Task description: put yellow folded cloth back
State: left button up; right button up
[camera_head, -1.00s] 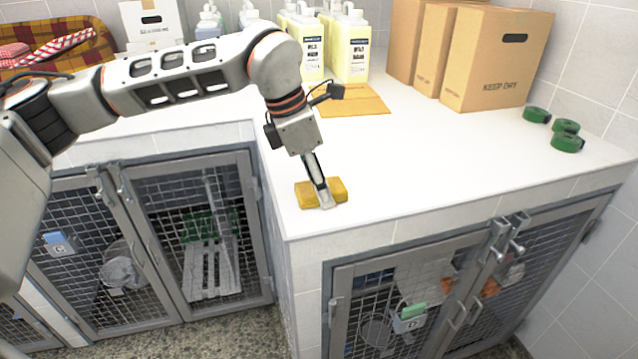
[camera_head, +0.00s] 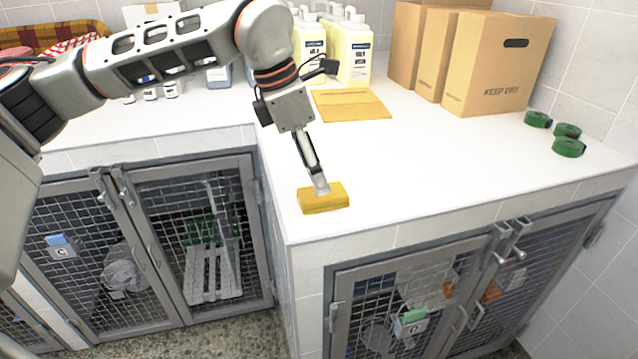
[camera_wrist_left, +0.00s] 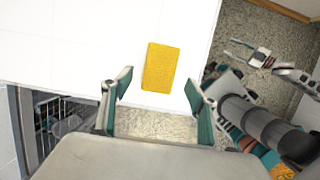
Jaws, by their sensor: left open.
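The yellow folded cloth (camera_head: 323,199) lies flat on the white counter, near its front corner. It also shows in the left wrist view (camera_wrist_left: 160,67), just beyond and between the fingertips. My left gripper (camera_head: 320,187) points down at the cloth from above, over its back edge. In the left wrist view its two fingers (camera_wrist_left: 157,92) are apart with nothing between them, so it is open and empty. What seems to be my right gripper (camera_wrist_left: 262,58) shows small at the right of the left wrist view, over the floor; its jaw state is unclear.
A flat orange-yellow piece (camera_head: 350,104) lies farther back, before pale yellow jugs (camera_head: 347,50). Cardboard boxes (camera_head: 495,65) stand at the back right. Several green rolls (camera_head: 567,146) lie at the right. Mesh-door kennels (camera_head: 200,235) are below. The counter's middle is clear.

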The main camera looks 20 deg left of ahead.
pick_arm(q)
jog(key=v, duration=0.6)
jog(key=shift+r, duration=0.3)
jog(key=shift+s+a, duration=0.1)
jog(key=shift+a, duration=0.05)
